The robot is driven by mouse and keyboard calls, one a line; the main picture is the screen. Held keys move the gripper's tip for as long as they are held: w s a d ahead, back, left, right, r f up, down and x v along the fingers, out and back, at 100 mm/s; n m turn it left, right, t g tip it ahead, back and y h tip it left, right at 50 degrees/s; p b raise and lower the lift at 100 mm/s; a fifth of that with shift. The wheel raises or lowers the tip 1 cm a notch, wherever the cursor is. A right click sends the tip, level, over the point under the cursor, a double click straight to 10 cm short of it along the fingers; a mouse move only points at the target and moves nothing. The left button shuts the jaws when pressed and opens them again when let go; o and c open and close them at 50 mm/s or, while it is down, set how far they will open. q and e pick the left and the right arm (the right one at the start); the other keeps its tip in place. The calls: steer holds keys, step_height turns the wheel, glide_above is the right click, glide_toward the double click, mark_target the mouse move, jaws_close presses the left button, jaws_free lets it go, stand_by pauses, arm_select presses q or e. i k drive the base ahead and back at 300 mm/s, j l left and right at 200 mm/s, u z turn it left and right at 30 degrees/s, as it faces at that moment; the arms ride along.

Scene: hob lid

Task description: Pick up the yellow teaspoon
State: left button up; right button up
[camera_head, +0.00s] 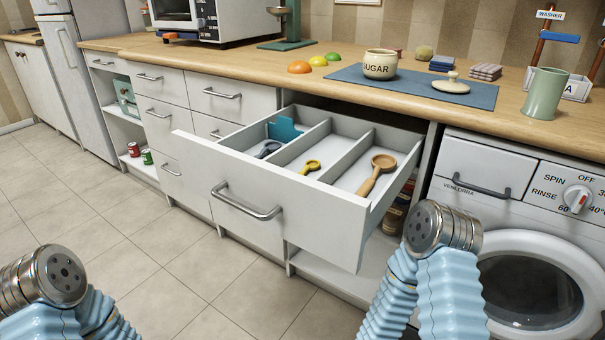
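The yellow teaspoon (312,166) lies in the middle compartment of the open drawer (290,207), its bowl toward the front. The drawer is pulled out from under the worktop and has three compartments. A wooden spoon (377,175) lies in the right compartment. A dark blue utensil (268,149) and a teal piece (284,129) are in the left compartment. My two arms show at the lower left and lower right with blue sleeves and metal joints. Neither gripper is in view.
The drawer's bar handle (246,205) sticks out at the front. A washing machine (525,235) stands to the right. On the worktop (235,65) are a sugar pot (380,65) without its lid (450,83) on a blue mat (345,73), and a green mug (544,94). The tiled floor is clear.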

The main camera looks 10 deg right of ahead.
mark_target(312, 164)
steer(key=j+z, duration=0.1)
steer(key=j, duration=0.45)
steer(key=k+j+z, duration=0.15)
steer(key=j, duration=0.35)
steer(key=k+j+z, duration=0.1)
steer(key=j, duration=0.45)
